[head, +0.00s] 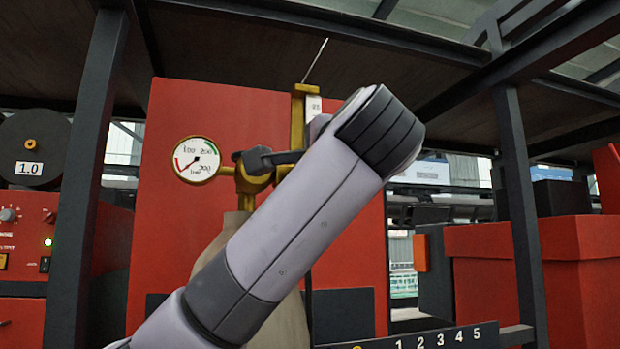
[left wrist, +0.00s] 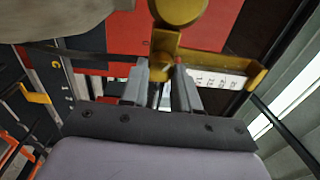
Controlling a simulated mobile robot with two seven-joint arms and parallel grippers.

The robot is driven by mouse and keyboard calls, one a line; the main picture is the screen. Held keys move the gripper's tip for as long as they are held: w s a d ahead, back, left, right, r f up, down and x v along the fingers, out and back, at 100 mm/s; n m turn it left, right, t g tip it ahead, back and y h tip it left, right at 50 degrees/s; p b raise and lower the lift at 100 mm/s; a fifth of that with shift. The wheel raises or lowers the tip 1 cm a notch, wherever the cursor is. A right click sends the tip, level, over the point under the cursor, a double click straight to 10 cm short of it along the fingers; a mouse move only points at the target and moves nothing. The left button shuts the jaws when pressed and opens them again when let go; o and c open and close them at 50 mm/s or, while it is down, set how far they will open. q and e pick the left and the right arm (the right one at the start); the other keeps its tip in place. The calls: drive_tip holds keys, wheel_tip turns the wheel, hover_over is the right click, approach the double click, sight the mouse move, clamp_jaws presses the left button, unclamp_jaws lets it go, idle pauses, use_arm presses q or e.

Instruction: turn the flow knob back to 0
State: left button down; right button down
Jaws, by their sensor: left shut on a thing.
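The brass regulator (head: 252,181) sits on top of a tan gas cylinder (head: 231,234) in front of a red panel. An upright brass flow meter (head: 297,122) with a pale scale rises beside it. In the left wrist view the scale (left wrist: 213,79) lies right of my fingers. My left gripper (left wrist: 162,78) is shut on a small brass piece (left wrist: 163,67), which appears to be the flow knob. The knob's marks and angle cannot be read. In the head view my left arm crosses the cylinder and hides the knob and most of the gripper. My right gripper is out of view.
A round pressure gauge (head: 197,160) is left of the regulator, its needle toward the lower left. A dark post (head: 88,190) stands at left and another (head: 521,210) at right. A red machine (head: 20,235) with a dial is far left. A numbered strip (head: 430,339) is lower right.

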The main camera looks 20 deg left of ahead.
use_arm(q)
drive_tip(key=n+g+p, duration=0.1)
drive_tip(key=n, duration=1.5)
drive_tip(key=shift+n, duration=0.4)
drive_tip(key=c, duration=0.9)
unclamp_jaws()
drive_tip(key=shift+o, duration=0.4)
drive_tip(key=shift+r+y, duration=0.1)
drive_tip(key=shift+y, duration=0.2)
